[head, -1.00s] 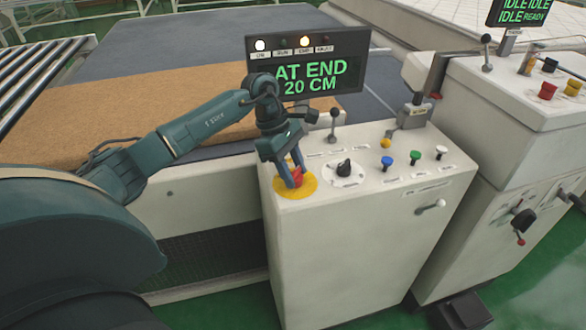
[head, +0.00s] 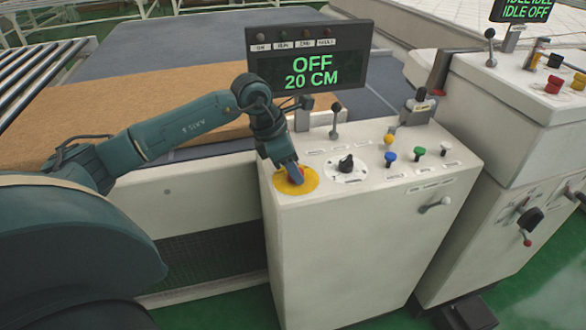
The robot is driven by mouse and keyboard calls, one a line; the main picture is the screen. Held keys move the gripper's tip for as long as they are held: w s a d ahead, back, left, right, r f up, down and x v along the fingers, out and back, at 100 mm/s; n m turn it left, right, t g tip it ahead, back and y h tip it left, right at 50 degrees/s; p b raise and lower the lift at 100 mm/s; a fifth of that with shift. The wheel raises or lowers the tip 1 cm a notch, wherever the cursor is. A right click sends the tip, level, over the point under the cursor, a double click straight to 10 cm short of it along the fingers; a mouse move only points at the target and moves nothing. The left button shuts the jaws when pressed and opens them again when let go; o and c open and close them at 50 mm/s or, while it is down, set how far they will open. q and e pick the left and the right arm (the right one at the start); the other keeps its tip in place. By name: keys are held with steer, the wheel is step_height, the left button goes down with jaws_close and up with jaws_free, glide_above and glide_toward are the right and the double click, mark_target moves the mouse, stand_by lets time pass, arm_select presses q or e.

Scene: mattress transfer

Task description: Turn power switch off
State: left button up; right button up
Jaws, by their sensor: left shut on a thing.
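The power switch is a red knob (head: 296,175) on a round yellow plate (head: 311,185) at the front left corner of the white control box (head: 365,235). My left gripper (head: 294,168) points down over it and is shut on the red knob, hiding part of it. The display (head: 309,58) above the box reads "OFF 20 CM" in green, and the row of lamps along its top is dark. My right gripper is not in view.
A black selector (head: 346,163), a lever (head: 335,120) and blue (head: 391,156), green (head: 419,150) and white buttons share the panel. A second console (head: 525,95) stands at right. A brown mattress (head: 130,105) lies behind my arm.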

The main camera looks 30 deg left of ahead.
arm_select(q)
steer(key=n+y+b, duration=0.1)
steer(key=n, duration=0.1)
steer(key=shift+s+f+n+t, duration=0.1)
steer(key=shift+n+t, duration=0.2)
steer(key=shift+n, duration=0.1)
steer(key=n+y+b, duration=0.1)
steer(key=n, duration=0.1)
steer(key=shift+d+n, duration=0.1)
steer(key=shift+n, duration=0.2)
steer(key=shift+n+t+y+b, duration=0.35)
steer(key=shift+n+b, duration=0.3)
steer(key=shift+n, duration=0.45)
steer(key=shift+n+y, duration=0.45)
steer(key=shift+n, duration=0.45)
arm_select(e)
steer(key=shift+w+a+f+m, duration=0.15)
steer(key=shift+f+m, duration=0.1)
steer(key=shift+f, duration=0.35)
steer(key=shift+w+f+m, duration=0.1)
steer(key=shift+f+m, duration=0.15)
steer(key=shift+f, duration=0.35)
arm_select(q)
steer(key=shift+b, duration=0.3)
steer(key=o, duration=1)
steer(key=shift+s, duration=0.1)
steer(key=shift+d, duration=0.1)
